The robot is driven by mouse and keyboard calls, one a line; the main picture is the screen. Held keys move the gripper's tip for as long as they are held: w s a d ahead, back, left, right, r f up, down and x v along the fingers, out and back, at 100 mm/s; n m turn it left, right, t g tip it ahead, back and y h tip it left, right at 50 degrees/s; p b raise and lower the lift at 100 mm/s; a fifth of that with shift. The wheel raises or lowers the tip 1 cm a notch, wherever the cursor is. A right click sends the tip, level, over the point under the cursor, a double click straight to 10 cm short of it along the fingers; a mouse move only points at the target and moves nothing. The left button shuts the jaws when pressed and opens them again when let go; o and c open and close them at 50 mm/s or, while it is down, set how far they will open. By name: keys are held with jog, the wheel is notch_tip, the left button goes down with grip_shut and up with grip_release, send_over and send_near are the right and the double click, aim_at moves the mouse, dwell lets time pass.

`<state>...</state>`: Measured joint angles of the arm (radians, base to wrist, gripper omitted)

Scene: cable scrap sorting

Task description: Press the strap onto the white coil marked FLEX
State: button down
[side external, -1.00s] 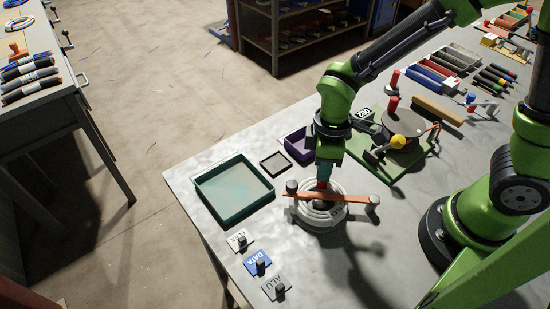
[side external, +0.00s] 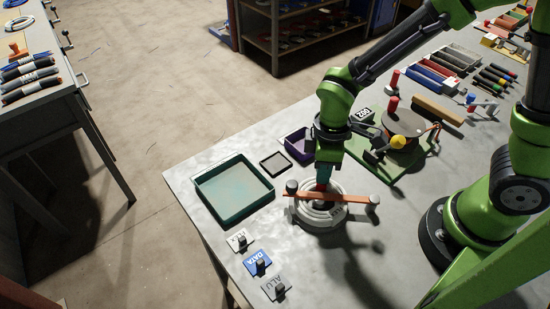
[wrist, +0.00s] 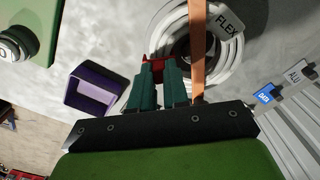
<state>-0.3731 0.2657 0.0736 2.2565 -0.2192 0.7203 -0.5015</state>
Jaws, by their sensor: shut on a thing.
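The white coil (side external: 322,219) lies on the table in the side view. It also shows in the wrist view (wrist: 239,75), with a grey FLEX tag (wrist: 227,23) on its rim. In the side view the red piece (side external: 323,186) shows just above the coil's far part. I cannot tell whether it touches the coil. An orange-brown bar (wrist: 198,50) crosses the coil beside my fingers.
Grey knobs (side external: 373,202) stand at the bar's ends. A purple box (side external: 296,143) and green board (side external: 376,173) lie behind the coil; a teal tray (side external: 210,214) is to its left. FLEX, DATA (side external: 257,262) and ALU tags line the front. Table between tray and coil is clear.

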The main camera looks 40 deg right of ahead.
jog(key=shift+f, duration=0.2)
dwell(0.7)
jog(key=c, duration=1)
grip_release()
jog(key=shift+c, duration=0.2)
jog(key=shift+r, duration=3)
jog(key=shift+m, duration=0.3)
jog(key=s+d+r+m+t+y, duration=0.1)
jog(key=s+d+r+m+t, duration=0.1)
jog(key=d+r+m, duration=0.3)
jog(key=s+d+r+m+t+y, duration=0.1)
jog(key=s+d+r+m+t, duration=0.1)
jog(key=d+r+m+t, duration=0.3)
notch_tip(320, 180, up, 5)
jog(key=shift+s+f+m, duration=0.15)
jog(key=shift+s+m, duration=0.1)
jog(key=shift+m, duration=0.95)
